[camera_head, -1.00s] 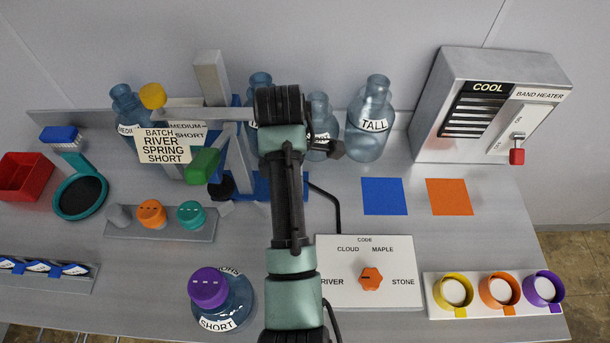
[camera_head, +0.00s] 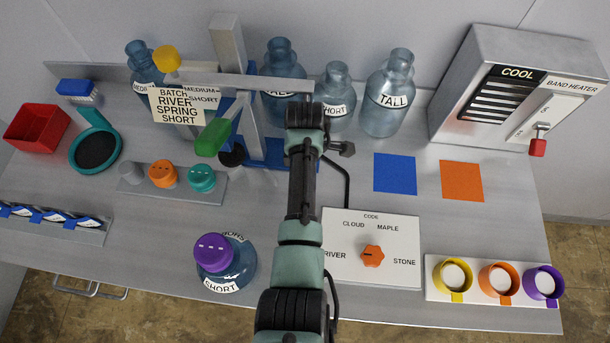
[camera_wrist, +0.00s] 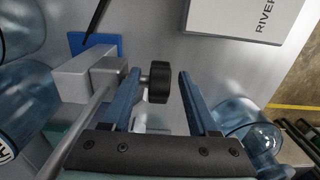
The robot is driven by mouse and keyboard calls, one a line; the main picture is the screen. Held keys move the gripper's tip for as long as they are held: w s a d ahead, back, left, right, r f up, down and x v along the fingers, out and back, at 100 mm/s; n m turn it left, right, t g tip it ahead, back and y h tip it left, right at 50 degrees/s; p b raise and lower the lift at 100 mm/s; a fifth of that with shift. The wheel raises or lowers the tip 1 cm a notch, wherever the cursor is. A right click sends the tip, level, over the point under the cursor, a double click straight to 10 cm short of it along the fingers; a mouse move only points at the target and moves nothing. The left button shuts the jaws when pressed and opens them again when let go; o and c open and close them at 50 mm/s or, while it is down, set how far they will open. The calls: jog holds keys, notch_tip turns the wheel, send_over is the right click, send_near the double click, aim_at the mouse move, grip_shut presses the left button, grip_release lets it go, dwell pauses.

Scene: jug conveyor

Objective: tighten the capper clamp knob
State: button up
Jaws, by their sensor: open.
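In the wrist view a black ribbed knob (camera_wrist: 159,84) sits on a short shaft from a grey metal block (camera_wrist: 84,76). My open gripper (camera_wrist: 157,77) has one blue-grey finger on each side of the knob, with a visible gap at the right finger. Contact at the left finger is unclear. In the head view the capper (camera_head: 232,48) has a grey post and beam, a green handle (camera_head: 213,137) and a blue base. My arm hides my fingers and part of the capper there. A dark round part (camera_head: 232,155) shows low by the post; I cannot tell if it is the same knob.
A purple-capped short jug (camera_head: 238,268) stands at the front, left of my arm. Tall and short jugs (camera_head: 390,95) stand behind. A code panel (camera_head: 340,272), a cap rack (camera_head: 205,188) and a band heater (camera_head: 480,60) surround the capper. Blue and orange squares lie bare.

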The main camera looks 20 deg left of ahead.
jog(key=shift+f, duration=0.5)
grip_shut()
